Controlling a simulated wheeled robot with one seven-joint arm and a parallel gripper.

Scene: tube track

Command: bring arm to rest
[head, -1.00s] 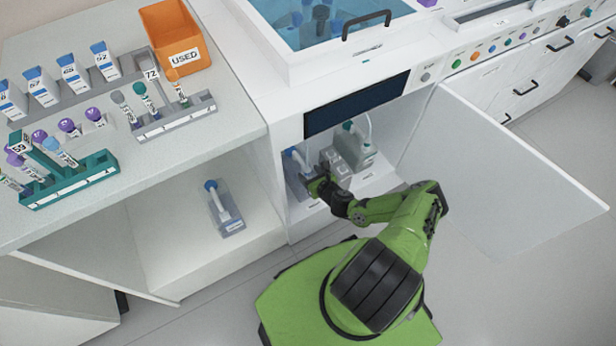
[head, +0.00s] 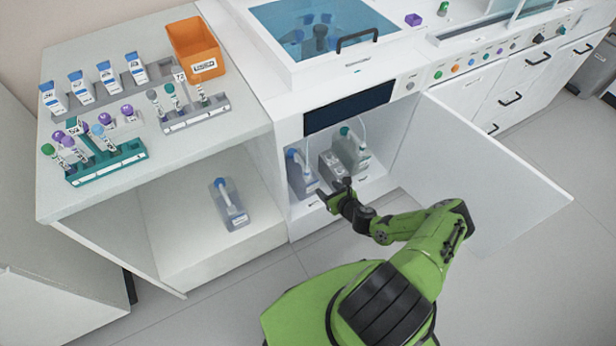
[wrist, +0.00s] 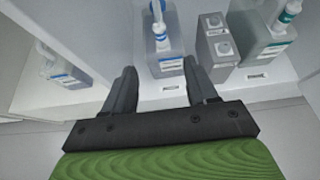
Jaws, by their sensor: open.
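My gripper (head: 340,194) is at the mouth of the open cabinet under the machine, in front of the bottles there. In the wrist view my gripper (wrist: 162,88) has its two dark fingers apart with nothing between them. A bottle with a blue cap (wrist: 168,55) stands just beyond the fingers, apart from them; it also shows in the head view (head: 302,175). My arm is bent and reaches forward from my green base.
Grey containers (head: 332,168) and a green-capped bottle (head: 352,150) stand in the cabinet. Its door (head: 495,175) is open to the right of my arm. Another blue-capped bottle (head: 230,205) stands in the left bay. Tube racks (head: 108,165) and an orange bin (head: 195,48) are on the counter.

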